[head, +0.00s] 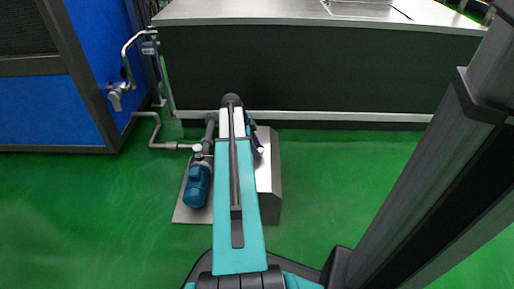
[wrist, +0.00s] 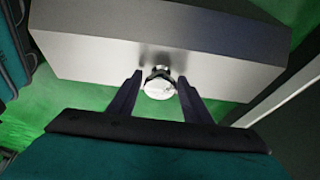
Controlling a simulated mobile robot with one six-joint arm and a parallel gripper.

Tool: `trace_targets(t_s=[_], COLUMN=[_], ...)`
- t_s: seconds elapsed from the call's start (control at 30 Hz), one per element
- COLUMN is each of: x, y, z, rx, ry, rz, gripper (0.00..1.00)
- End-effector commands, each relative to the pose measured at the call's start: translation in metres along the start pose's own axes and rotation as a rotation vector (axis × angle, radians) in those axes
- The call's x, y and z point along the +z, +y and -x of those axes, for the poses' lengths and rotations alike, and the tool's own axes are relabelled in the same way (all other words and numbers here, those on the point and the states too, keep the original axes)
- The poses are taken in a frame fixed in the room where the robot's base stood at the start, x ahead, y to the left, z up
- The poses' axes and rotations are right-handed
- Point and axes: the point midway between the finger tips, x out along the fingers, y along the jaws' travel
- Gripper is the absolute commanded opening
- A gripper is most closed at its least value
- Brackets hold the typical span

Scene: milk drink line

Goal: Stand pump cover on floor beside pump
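The pump cover is a plain grey metal box (head: 270,178), partly hidden behind my arm in the head view. It fills the top of the wrist view (wrist: 95,58), with a round metal knob (wrist: 159,84) on its near face. My gripper (wrist: 160,78) has its two dark fingers on either side of the knob, with a small gap showing on each side. The pump, with a blue motor (head: 197,184), stands on a grey base plate (head: 188,215) left of the cover. Whether the cover rests on the plate or the floor is hidden.
Green floor (head: 345,185) lies free to the right of the cover and at the left front (head: 90,200). A long dark-sided metal counter (head: 320,75) stands behind. A blue machine (head: 50,100) stands at left, with a bent pipe (head: 155,133) running to the pump.

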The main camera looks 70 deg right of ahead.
Motion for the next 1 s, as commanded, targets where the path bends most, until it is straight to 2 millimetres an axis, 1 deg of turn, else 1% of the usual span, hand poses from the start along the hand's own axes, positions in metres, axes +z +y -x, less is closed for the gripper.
trace_targets(t_s=[0.03,0.07,0.43,0.57,0.77,1.0], x=[0.000,0.000,0.000,-0.001,-0.001,-0.001], y=[0.000,0.000,0.000,0.000,0.000,0.000], z=[0.000,0.000,0.002,0.008,0.029,0.064], rx=[0.000,0.000,0.000,0.000,-0.001,-0.001], ry=[0.000,0.000,0.000,0.000,0.000,0.000], rz=[0.000,0.000,0.000,0.001,0.001,0.001], gripper=[0.54,0.57,0.57,0.57,0.57,0.57])
